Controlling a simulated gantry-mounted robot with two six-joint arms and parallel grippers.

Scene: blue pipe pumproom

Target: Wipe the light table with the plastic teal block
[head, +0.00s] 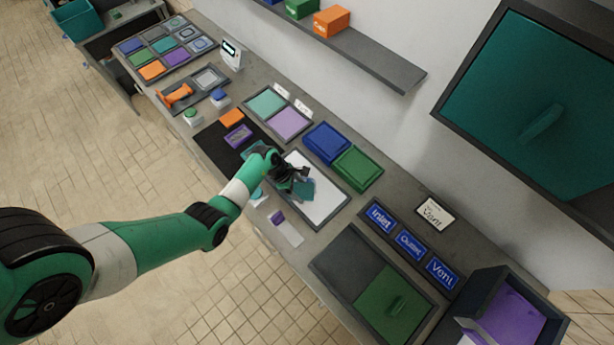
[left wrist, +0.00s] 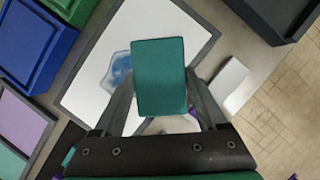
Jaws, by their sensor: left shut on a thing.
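The light table (head: 325,203) is a white panel with a dark grey frame on the long counter; it also shows in the left wrist view (left wrist: 185,30). The plastic teal block (left wrist: 160,75) sits between the fingers of my left gripper (left wrist: 160,108), which is shut on it. In the head view the left gripper (head: 300,180) is over the light table with the teal block (head: 304,191) beneath it. I cannot tell whether the block touches the panel. A bluish smudge (left wrist: 117,72) lies on the panel left of the block in the wrist view. My right gripper is not in view.
A blue tray (head: 327,143) and a green tray (head: 357,167) stand behind the light table. A black mat (head: 215,148) with a purple item lies to its left. A white and purple item (head: 287,230) lies in front. Blue signs (head: 411,245) and a green-lidded case (head: 395,305) are to the right.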

